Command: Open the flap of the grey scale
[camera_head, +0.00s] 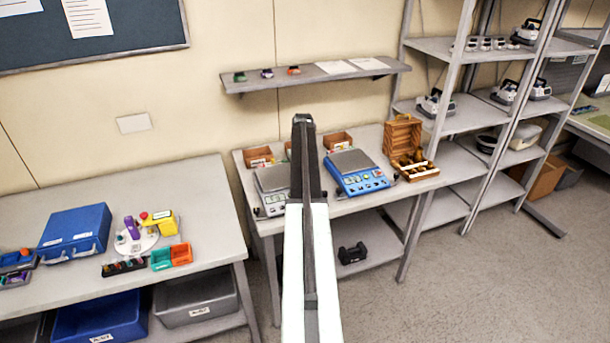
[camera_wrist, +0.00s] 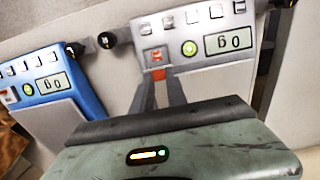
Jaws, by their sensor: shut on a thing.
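The grey scale (camera_head: 272,202) stands on the right-hand bench, partly hidden behind my arm in the head view. In the wrist view the grey scale (camera_wrist: 205,78) fills the upper middle, upside down, with a display, a green button and a row of pale keys. A small red-marked panel (camera_wrist: 155,55) sits beside the green button. My gripper (camera_wrist: 159,84) is at the scale's front, its fingers close together on a small orange-red flap (camera_wrist: 158,73) just by that panel. The flap's full shape is hidden between the fingers.
A blue scale (camera_head: 357,174) stands right of the grey one and shows in the wrist view (camera_wrist: 50,85). A wooden box (camera_head: 410,160) is further right. Small brown bins (camera_head: 259,157) stand behind. A shelf (camera_head: 320,75) hangs above.

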